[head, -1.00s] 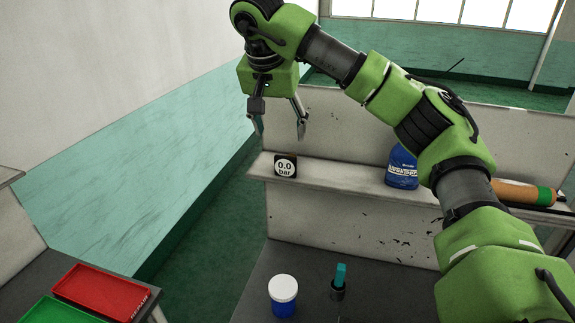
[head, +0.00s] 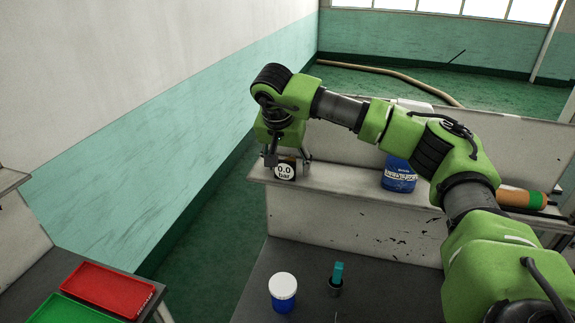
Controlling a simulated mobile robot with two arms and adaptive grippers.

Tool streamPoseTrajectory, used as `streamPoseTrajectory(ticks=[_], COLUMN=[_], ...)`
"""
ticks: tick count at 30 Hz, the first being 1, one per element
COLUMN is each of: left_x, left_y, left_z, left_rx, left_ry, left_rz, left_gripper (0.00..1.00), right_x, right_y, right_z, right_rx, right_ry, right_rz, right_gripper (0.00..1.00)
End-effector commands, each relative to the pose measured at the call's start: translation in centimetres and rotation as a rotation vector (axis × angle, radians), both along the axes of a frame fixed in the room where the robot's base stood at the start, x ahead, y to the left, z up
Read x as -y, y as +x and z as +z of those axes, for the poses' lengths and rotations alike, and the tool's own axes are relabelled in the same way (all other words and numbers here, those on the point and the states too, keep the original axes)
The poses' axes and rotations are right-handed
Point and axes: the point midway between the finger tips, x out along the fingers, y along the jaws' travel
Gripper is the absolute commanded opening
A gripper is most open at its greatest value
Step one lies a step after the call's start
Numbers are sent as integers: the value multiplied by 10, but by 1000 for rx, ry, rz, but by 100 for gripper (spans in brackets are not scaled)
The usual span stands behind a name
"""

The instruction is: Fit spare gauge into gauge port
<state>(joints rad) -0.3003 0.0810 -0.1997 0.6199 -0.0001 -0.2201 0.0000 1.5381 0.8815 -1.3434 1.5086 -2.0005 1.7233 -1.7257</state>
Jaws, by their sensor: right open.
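The gauge (head: 285,171), a small dark block with a round white face reading "0.0 bar", stands upright at the left end of the raised shelf. My right gripper (head: 288,162) points down at it with its fingers open, one at each side of the gauge. Whether the fingers touch it cannot be told. No gauge port can be made out in view. My left gripper is not in view.
A blue bottle (head: 398,175) and an orange-and-green cylinder (head: 521,199) are on the shelf to the right. Below stand a white-lidded blue jar (head: 283,292) and a dark cup with a teal item (head: 337,279). Red (head: 108,290) and green (head: 68,311) trays lie at lower left.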

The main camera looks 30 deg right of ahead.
Motion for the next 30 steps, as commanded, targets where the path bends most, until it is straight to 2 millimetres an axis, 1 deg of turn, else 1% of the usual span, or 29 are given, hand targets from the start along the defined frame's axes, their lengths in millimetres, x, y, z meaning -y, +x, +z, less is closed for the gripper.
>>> streamPoseTrajectory(ticks=[2,3,5,6,7,8,17,22,26,27,29,30], left_x=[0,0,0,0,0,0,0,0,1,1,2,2], left_y=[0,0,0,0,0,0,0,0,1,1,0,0], left_z=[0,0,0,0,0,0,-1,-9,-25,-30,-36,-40], left_rx=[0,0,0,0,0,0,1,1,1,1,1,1], left_ry=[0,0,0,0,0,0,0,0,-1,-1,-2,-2], left_rz=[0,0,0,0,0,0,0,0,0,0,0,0], left_gripper=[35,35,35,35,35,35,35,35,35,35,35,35], right_x=[0,0,0,0,0,0,0,-1,-1,0,4,6], right_y=[0,0,0,0,0,0,0,1,2,-1,-14,-22], right_z=[0,0,0,0,0,0,1,7,24,32,46,56], right_rx=[0,0,0,0,0,0,0,2,8,7,8,9], right_ry=[0,0,0,0,0,0,0,0,0,1,0,1], right_rz=[0,0,0,0,0,0,0,1,0,0,0,0], right_gripper=[58,53,38,27,19,14,14,14,14,14,14,14])
